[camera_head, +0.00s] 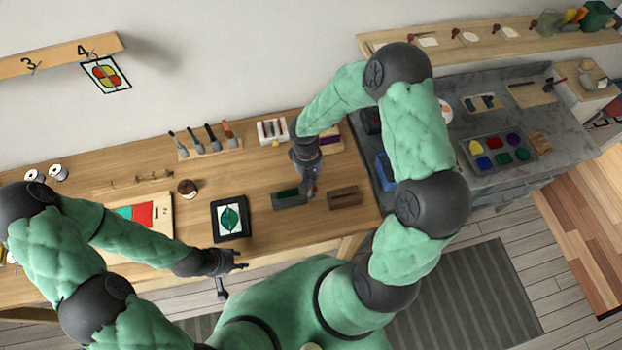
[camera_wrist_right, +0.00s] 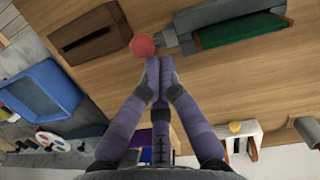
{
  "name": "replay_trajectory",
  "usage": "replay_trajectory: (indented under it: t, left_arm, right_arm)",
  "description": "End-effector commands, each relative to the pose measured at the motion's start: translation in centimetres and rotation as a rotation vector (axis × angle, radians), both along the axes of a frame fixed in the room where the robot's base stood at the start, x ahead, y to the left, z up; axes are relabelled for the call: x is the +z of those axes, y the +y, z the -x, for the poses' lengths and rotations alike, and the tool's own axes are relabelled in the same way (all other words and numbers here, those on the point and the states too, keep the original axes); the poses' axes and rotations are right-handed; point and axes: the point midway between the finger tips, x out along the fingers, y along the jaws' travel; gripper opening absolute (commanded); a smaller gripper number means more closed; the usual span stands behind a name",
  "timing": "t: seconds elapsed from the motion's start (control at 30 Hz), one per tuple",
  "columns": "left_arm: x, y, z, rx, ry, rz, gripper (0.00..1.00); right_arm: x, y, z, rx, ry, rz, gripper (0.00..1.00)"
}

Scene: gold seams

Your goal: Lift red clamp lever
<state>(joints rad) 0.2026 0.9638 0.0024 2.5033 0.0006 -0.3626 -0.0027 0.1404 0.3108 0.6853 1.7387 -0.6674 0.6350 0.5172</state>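The red clamp lever shows as a round red knob (camera_wrist_right: 143,46) in the right wrist view, at the end of a grey clamp (camera_wrist_right: 240,27) that holds a green strip (camera_wrist_right: 245,30). In the head view the clamp with its green strip (camera_head: 289,197) lies on the wooden bench. My right gripper (camera_wrist_right: 155,64) points down with its fingertips together, right beside the red knob; I see nothing between them. It also shows in the head view (camera_head: 314,188). My left gripper (camera_head: 243,261) hangs at the bench's front edge, with its fingers apart and empty.
A brown slotted block (camera_head: 344,197) stands right of the clamp, and a framed leaf picture (camera_head: 216,232) to its left. A white holder (camera_head: 272,131) and tool rack (camera_head: 206,148) stand behind. A blue tray (camera_head: 386,171) is on the grey counter at right.

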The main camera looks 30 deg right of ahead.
Motion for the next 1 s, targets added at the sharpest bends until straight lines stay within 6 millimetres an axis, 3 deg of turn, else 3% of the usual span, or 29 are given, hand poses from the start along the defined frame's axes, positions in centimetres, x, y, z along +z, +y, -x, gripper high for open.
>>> replay_trajectory:
  t: [0.57,0.67,1.0]
  left_arm:
    - [-0.6,0.0,0.0,0.000,0.000,0.000,0.40]
    - [-0.5,0.0,0.0,0.000,0.000,0.000,0.40]
    - [-0.5,0.0,0.0,0.000,0.000,0.000,0.40]
  right_arm:
    - [0.2,-0.4,-1.6,-0.001,-0.002,0.001,0.00]
    - [1.2,-0.4,-1.8,-0.001,-0.004,0.001,0.00]
    - [7.8,-0.3,-2.9,-0.001,-0.006,0.000,0.00]
